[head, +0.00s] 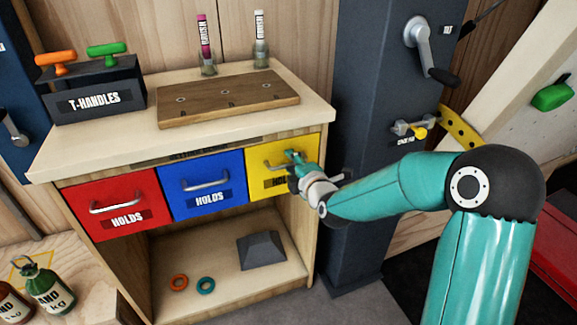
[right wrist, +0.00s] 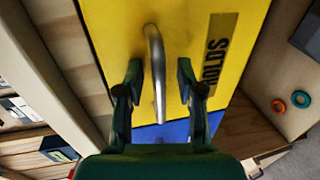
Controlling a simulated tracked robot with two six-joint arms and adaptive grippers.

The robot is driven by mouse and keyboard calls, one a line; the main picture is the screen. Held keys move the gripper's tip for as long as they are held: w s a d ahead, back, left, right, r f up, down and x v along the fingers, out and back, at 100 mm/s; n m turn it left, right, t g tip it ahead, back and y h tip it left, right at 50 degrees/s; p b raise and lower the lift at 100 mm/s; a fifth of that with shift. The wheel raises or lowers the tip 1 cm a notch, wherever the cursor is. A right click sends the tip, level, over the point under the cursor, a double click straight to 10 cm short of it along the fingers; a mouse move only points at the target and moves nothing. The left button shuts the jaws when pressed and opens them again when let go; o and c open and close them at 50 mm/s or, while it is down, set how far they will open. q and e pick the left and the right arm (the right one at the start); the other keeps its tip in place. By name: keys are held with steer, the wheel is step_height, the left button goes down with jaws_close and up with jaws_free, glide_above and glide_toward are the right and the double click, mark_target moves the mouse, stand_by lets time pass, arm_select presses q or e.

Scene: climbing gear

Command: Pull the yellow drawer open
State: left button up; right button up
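The yellow drawer (head: 256,153) is the right one of three in the wooden bench, and its front looks level with the others. Its silver bar handle (head: 274,166) is partly hidden by my right gripper (head: 294,163). In the right wrist view, the yellow front (right wrist: 112,28) fills the middle, and the handle (right wrist: 155,62) stands between the two separated fingers of my right gripper (right wrist: 159,78). There is a gap on each side of the handle, so the gripper is open around it. My left gripper is not in view.
The blue drawer (head: 203,205) and red drawer (head: 118,218) are beside it, both shut. A dark pillar (head: 358,90) rises right of the bench. A grey block (head: 262,250) and two small rings lie on the shelf below. A wooden board (head: 228,98) lies on top.

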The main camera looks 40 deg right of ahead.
jaws_close()
